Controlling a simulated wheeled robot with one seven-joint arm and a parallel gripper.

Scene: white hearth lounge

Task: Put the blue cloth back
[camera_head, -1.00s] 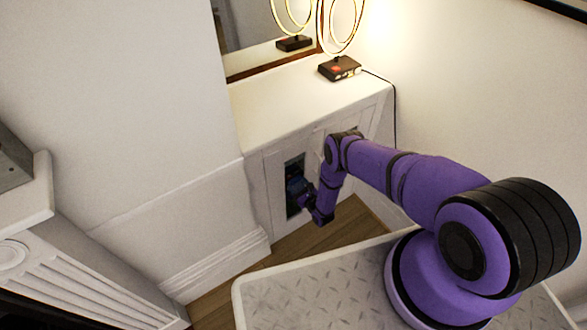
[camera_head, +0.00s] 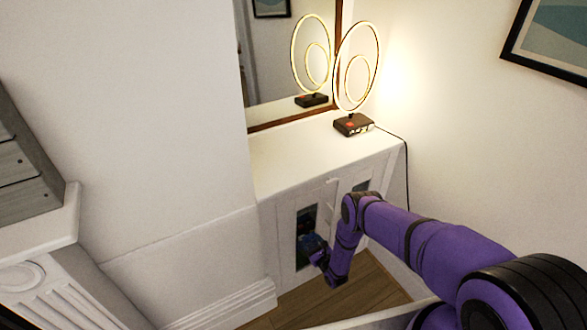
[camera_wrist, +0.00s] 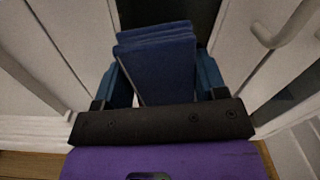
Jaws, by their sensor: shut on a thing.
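The blue cloth (camera_wrist: 158,65) is a folded, layered dark blue stack in the wrist view. My gripper (camera_wrist: 160,90) is shut on it, with one teal finger on each side. The cloth points forward into a dark opening (camera_wrist: 178,14) in the white cabinet front. The cloth is too small and dark there to tell apart from the gripper. Whether it touches anything inside the opening cannot be seen.
A ring lamp (camera_head: 353,124) stands on the cabinet top, in front of a mirror (camera_head: 290,60). A white handle (camera_wrist: 283,24) is close at the right in the wrist view. A white mantel (camera_head: 45,225) stands at left.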

